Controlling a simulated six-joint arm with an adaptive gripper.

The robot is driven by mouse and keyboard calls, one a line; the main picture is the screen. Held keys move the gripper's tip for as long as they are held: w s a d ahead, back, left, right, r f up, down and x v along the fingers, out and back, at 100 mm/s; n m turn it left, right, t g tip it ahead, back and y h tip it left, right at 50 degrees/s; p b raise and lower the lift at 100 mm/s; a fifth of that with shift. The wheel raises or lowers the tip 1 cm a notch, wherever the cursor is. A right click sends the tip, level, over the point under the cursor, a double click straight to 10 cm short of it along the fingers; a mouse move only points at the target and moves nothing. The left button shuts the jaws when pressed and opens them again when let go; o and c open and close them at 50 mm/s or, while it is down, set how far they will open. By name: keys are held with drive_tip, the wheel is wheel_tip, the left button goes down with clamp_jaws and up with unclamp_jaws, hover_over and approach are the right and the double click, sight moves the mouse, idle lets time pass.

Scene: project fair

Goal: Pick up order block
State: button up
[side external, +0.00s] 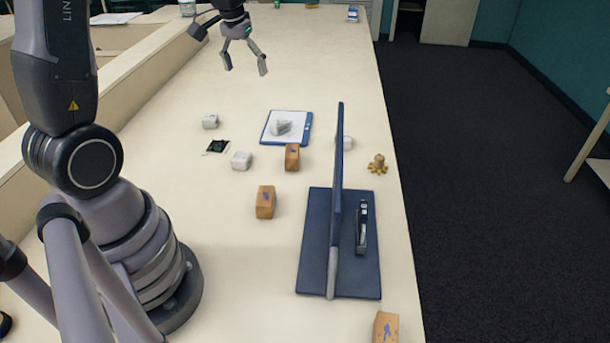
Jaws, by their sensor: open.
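My gripper (245,70) is open and empty, pointing down high above the far part of the table. It is apart from all the blocks. Wooden blocks with blue marks stand on the table: one (292,158) in the middle, one (265,202) nearer, and one (386,327) at the bottom edge, partly cut off. Pale blocks also lie there: one (210,121) at left, one (241,160) beside a small dark square, and a grey-white wedge-like one (281,127) on a blue-edged board (306,133). I cannot tell which is the order block.
A thin dark-blue panel (336,190) stands upright on a blue base (312,255), with a black stapler-like object (361,235) on its right. It partly hides a pale object (347,143). A small brown-yellow object (378,163) lies near the right edge. The table beneath my gripper looks clear.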

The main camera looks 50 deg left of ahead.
drive_tip(key=w+a+f+n+g, duration=0.1)
drive_tip(key=a+f, duration=0.4)
drive_tip(key=f, duration=0.3)
drive_tip(key=w+a+f+n+g, duration=0.1)
drive_tip(key=a+f+n, duration=0.1)
drive_tip(key=a+f, duration=0.35)
hover_over(241, 155)
drive_tip(key=shift+h, duration=0.4)
drive_tip(key=f, duration=1)
drive_tip(key=shift+w+f, duration=0.1)
drive_tip(key=shift+w, duration=0.2)
drive_tip(key=f, duration=0.4)
drive_tip(key=shift+s+d+f, duration=0.1)
drive_tip(key=shift+s+f, duration=0.25)
drive_tip(key=shift+f, duration=0.6)
drive_tip(key=c, duration=1.3)
drive_tip(key=shift+o, duration=0.2)
drive_tip(key=shift+r, duration=0.15)
